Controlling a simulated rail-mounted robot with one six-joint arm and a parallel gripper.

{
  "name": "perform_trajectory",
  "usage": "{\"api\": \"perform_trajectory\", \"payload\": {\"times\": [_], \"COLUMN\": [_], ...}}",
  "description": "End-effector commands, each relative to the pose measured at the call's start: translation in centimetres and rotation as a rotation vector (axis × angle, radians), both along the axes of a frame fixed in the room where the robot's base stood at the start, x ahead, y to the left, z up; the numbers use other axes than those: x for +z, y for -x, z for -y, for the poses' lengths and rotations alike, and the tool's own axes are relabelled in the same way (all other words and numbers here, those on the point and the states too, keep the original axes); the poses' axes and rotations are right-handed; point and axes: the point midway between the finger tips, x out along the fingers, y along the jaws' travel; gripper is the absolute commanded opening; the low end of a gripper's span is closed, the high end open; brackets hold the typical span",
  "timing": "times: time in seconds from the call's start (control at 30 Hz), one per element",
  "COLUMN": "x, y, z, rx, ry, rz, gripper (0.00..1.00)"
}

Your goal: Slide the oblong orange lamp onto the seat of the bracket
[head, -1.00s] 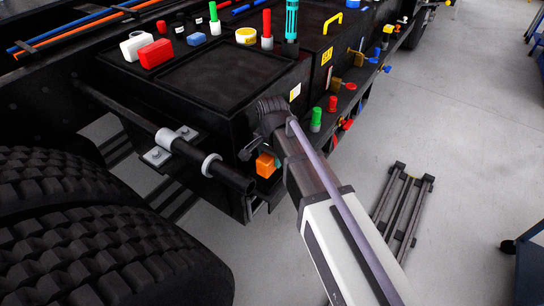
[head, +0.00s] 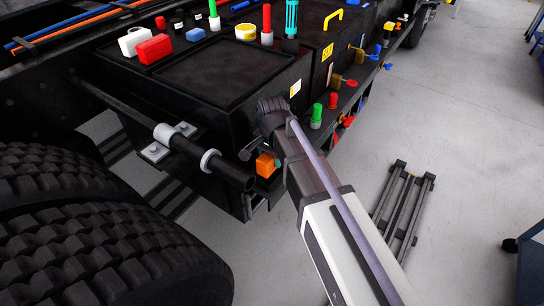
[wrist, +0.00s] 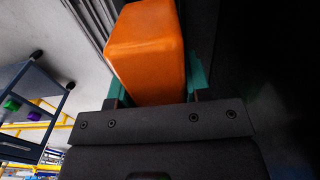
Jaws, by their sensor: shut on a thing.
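The oblong orange lamp (head: 265,165) is at the lower front of the black box, near the end of a black tube. It fills the upper middle of the wrist view (wrist: 146,45). My gripper (wrist: 150,85) is shut on the lamp, with a teal finger pad on each side of it. In the head view my arm reaches in from the lower right, and its wrist partly hides the fingers. The bracket's seat cannot be made out clearly; a small metal edge (head: 259,206) shows just below the lamp.
A black tube with a grey ring (head: 210,160) ends left of the lamp. Large black tyres (head: 90,235) stand at the lower left. The black box (head: 215,75) carries red, white and green parts on top. Open grey floor lies to the right, with a dark frame (head: 403,210) on it.

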Motion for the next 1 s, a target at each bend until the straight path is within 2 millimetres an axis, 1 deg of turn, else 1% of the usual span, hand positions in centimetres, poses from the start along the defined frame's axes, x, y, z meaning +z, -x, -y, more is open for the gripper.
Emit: {"api": "perform_trajectory", "payload": {"times": [0.5,1.0], "x": [-0.1,-1.6], "y": [0.0,0.0], "z": [0.0,0.0], "rx": [0.0,0.0], "ry": [0.0,0.0], "rz": [0.0,0.0], "gripper": [0.16,0.16]}}
